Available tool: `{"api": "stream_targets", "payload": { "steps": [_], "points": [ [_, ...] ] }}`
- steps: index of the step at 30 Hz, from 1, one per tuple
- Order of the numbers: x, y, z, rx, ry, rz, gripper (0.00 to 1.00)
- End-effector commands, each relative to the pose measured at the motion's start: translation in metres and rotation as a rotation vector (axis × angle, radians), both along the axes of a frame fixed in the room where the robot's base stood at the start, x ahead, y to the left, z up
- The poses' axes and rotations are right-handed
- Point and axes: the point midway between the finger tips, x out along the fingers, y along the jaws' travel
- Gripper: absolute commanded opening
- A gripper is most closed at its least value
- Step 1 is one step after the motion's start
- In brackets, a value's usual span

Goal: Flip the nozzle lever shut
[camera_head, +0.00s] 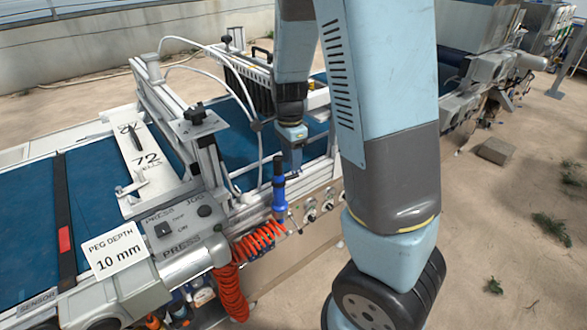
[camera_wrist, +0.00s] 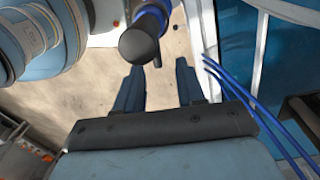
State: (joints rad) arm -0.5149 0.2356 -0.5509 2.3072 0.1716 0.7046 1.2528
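A blue nozzle (camera_head: 279,200) with a dark upper end stands upright at the side of the machine, above an orange coiled hose. In the wrist view the nozzle (camera_wrist: 145,38) shows its dark round end towards me, just beyond my fingertips. I cannot clearly make out its lever or which way it is set. My gripper (camera_head: 295,158) points down close to the nozzle, a little above and right of it in the head view. In the wrist view my gripper (camera_wrist: 159,75) has its two fingers apart, with nothing between them.
The orange coiled hose (camera_head: 232,285) hangs below the nozzle. A panel with round fittings (camera_head: 311,214) lies just right of it. The press frame (camera_head: 190,140) and white tubes (camera_head: 205,68) stand to the left. Blue belts (camera_head: 95,190) run along the machine.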

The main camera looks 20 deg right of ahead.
Motion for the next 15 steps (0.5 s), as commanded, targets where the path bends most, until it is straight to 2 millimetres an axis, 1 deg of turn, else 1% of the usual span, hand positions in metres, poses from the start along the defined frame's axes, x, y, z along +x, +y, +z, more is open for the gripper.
{"api": "stream_targets", "payload": {
  "steps": [1,6,10,15],
  "points": [
    [-0.002,-0.001,-0.008,-0.002,0.005,-0.001,0.39],
    [-0.002,-0.001,-0.028,-0.001,0.003,0.0,0.39],
    [-0.003,0.0,-0.035,0.0,0.001,0.0,0.39],
    [-0.003,0.0,-0.039,0.0,0.001,0.001,0.39]
  ]
}}
